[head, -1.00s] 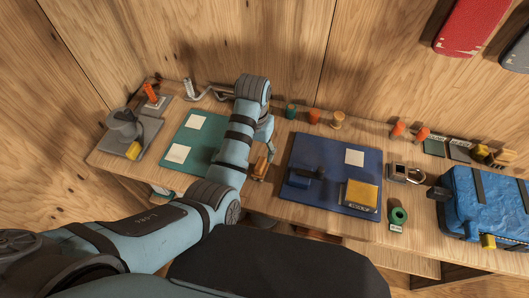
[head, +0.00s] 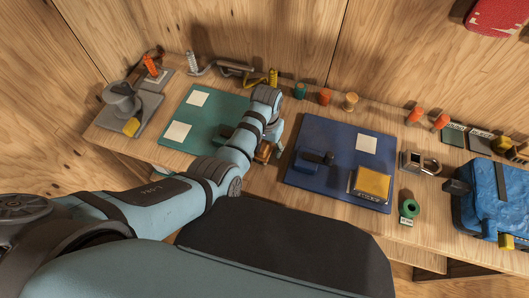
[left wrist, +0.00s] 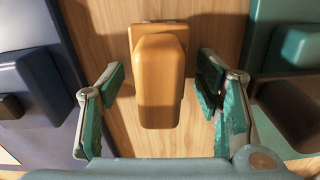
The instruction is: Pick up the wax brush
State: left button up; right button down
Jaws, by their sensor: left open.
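The wax brush, as I take it, is an orange-brown block with a raised rounded part (left wrist: 158,82) on the bare wood between the two mats. In the head view a small part of it (head: 264,152) shows beside my arm, which partly covers it. My left gripper (left wrist: 160,78) is open, with its green-padded fingers on either side of the brush and visible gaps at both sides. From the head its fingers (head: 272,144) are mostly hidden. My right gripper is not in view.
A blue mat (head: 318,136) with a dark tool and a yellow-topped box (head: 370,184) lies to the right. A green mat (head: 217,112) with pale cards lies left. Small coloured spools stand along the back. A blue bag (head: 490,200) is at far right.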

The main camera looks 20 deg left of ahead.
pick_arm(q)
jog(key=shift+s+r, duration=0.1)
jog(key=c, duration=1.3)
jog(key=shift+r, duration=0.1)
notch_tip(320, 180, up, 20)
jog(key=p, duration=0.8)
jog(key=o, duration=0.4)
jog(key=shift+c, duration=1.2)
